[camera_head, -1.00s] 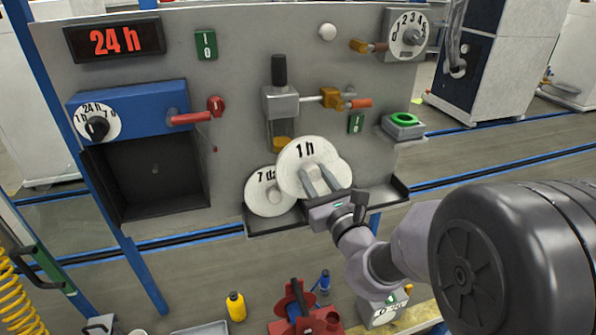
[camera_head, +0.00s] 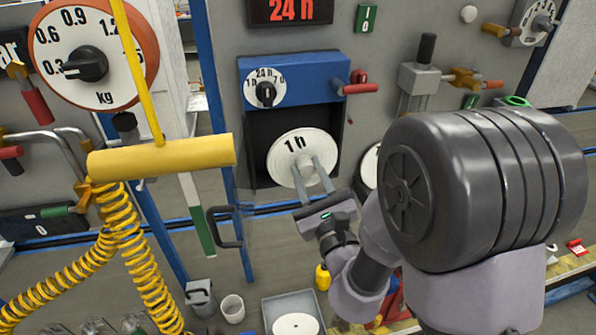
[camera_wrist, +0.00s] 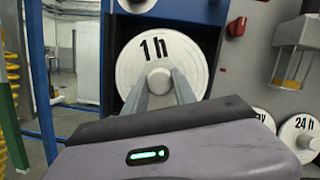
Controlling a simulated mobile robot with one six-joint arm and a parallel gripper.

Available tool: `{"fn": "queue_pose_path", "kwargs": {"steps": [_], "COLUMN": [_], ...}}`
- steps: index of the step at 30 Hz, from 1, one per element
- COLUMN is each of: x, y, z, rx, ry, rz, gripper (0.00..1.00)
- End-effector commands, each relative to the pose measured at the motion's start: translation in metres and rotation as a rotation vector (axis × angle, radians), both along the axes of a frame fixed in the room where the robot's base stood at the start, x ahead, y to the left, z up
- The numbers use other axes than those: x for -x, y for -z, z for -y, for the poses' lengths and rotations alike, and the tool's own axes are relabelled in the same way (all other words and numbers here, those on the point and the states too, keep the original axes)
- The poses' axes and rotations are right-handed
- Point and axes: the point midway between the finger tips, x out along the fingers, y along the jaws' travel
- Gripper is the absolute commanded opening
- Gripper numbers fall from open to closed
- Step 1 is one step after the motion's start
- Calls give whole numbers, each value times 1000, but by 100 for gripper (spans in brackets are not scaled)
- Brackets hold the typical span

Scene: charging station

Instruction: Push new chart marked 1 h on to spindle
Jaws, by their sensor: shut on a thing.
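The white round chart marked 1 h (camera_head: 290,148) is in front of the dark open recess (camera_head: 258,183) of the blue recorder (camera_head: 310,68). It also fills much of the recess in the wrist view (camera_wrist: 190,50). My gripper (camera_head: 307,168) is shut on the chart's central knob, its two fingers reaching up from below; they also show in the wrist view (camera_wrist: 160,80). The chart faces me, roughly upright. The spindle is hidden behind the chart, and I cannot tell whether the two touch. The recorder's dial knob (camera_head: 266,94) points up towards 24 h.
A red-handled lever (camera_head: 358,88) sticks out right of the recess. Other charts, one marked 24 h (camera_wrist: 300,132), rest lower right. A yellow handle (camera_head: 160,157) with a coiled hose hangs at left.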

Motion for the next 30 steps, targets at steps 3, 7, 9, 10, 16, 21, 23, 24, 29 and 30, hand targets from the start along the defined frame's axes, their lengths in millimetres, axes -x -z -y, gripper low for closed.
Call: {"fn": "queue_pose_path", "kwargs": {"steps": [3, 7, 9, 10, 16, 21, 23, 24, 29, 30], "x": [-1, -11, -19, -23, -45, -55, -56, -56, -56, -56], "y": [0, -2, -2, -3, -2, -1, -1, -1, 0, 0], "z": [-1, -4, -6, -7, -14, -16, -17, -17, -17, -17], "rx": [-1, -1, 0, 0, -1, -1, -1, -1, -1, -1], "ry": [0, -1, -1, -1, -1, -1, -1, -1, 0, 0], "rz": [0, 1, 0, 1, -1, 1, 1, 1, 0, 0], "gripper": [0, 0, 0, 0, 0, 0, 0, 0, 0, 0]}}
